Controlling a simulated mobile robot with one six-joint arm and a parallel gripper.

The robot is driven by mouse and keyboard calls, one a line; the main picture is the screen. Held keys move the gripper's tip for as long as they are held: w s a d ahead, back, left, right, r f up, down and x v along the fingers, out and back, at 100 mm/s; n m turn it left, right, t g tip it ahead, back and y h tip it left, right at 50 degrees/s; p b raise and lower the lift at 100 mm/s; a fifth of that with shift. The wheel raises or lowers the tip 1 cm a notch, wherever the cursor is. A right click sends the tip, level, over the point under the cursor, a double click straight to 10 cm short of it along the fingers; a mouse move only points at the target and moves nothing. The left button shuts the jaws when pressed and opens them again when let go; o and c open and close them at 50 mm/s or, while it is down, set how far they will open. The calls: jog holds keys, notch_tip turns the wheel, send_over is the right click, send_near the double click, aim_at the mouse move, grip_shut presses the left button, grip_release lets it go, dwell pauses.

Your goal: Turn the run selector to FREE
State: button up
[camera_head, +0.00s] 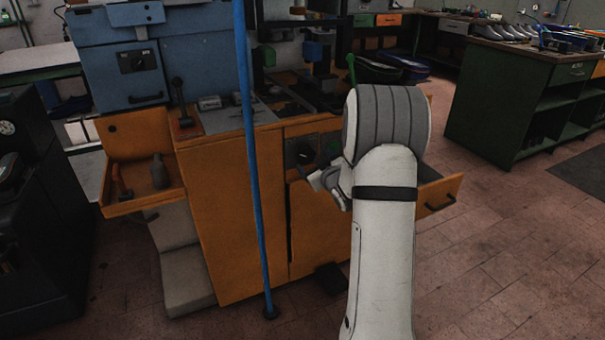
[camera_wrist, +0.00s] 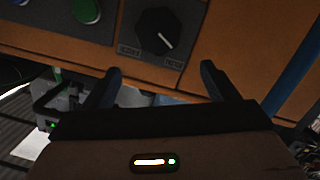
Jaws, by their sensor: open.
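The run selector (camera_wrist: 157,33) is a round black knob on a dark plate on the orange cabinet front. Its white pointer line points down and to the right in the wrist view. Small labels sit at the plate's lower left and lower right, too blurred to read surely. It also shows in the head view as a dark knob (camera_head: 304,154) left of my forearm. My gripper (camera_wrist: 161,72) is open and empty, its two fingers apart below the knob in the wrist view, apparently not touching it. In the head view my gripper (camera_head: 330,184) is partly hidden by my arm.
A green button (camera_wrist: 87,10) sits left of the selector. A blue pole (camera_head: 252,160) stands in front of the orange cabinet (camera_head: 225,215). An open drawer (camera_head: 440,195) juts out right of my arm, and an orange tray (camera_head: 125,205) at left. Floor at right is clear.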

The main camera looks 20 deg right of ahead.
aim_at(306, 158)
jog(key=shift+n+t+y, duration=0.4)
jog(key=shift+t, duration=0.4)
jog(key=w+f, duration=0.1)
jog(key=w, duration=0.1)
jog(key=w+f+b, duration=0.1)
jog(key=w, duration=0.2)
jog(key=w+d+f+b, duration=0.1)
jog(key=w, duration=0.2)
jog(key=shift+w+d+f, duration=0.1)
jog(key=shift+w+f, duration=0.1)
jog(key=shift+f, duration=0.1)
jog(key=shift+c, duration=0.2)
jog(key=c, duration=0.9)
jog(key=shift+a+f, duration=0.1)
jog(key=shift+a, duration=0.1)
jog(key=shift+d, duration=0.1)
